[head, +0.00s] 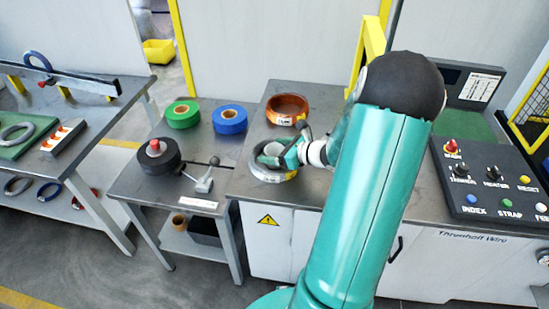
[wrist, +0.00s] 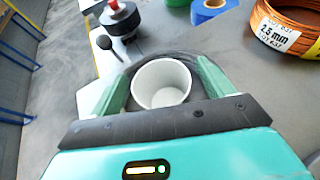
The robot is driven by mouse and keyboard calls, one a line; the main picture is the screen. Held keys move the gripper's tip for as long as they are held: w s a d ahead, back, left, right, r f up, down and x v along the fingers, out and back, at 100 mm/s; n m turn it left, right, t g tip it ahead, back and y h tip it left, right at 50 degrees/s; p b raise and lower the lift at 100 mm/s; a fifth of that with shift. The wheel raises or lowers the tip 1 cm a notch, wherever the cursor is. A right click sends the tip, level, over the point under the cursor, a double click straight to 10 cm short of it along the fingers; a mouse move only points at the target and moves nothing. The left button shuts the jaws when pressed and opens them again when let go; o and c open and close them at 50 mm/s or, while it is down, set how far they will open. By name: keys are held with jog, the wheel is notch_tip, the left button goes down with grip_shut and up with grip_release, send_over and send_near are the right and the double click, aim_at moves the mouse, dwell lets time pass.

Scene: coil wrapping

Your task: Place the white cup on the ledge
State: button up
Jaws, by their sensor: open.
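The white cup (wrist: 162,84) stands with its open rim up between the two green fingers of my gripper (wrist: 163,76) in the wrist view. My gripper is open, with a finger on each side of the cup; I cannot tell whether either touches it. In the head view my gripper (head: 270,156) is low over the metal bench, inside or just above a grey coil (head: 272,174). The cup is mostly hidden there by the gripper. A dark curved band arcs behind the cup in the wrist view. I cannot tell which surface is the ledge.
A copper coil (head: 288,109) lies just behind my gripper. A green roll (head: 182,115), a blue roll (head: 230,120) and a black reel (head: 157,158) with a red knob sit on the left side table. A control panel (head: 492,178) stands at the right.

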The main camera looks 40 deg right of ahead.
jog(key=shift+w, duration=0.15)
jog(key=shift+c, duration=0.4)
jog(key=c, duration=1)
jog(key=shift+r, duration=0.1)
jog(key=shift+c, duration=0.2)
jog(key=shift+r, duration=0.25)
jog(key=r, duration=0.3)
jog(key=shift+s+a+r, duration=0.15)
jog(key=shift+s, duration=0.15)
jog(key=s+a+r, duration=0.7)
jog(key=s+r, duration=0.2)
jog(key=s, duration=0.2)
jog(key=shift+a, duration=0.3)
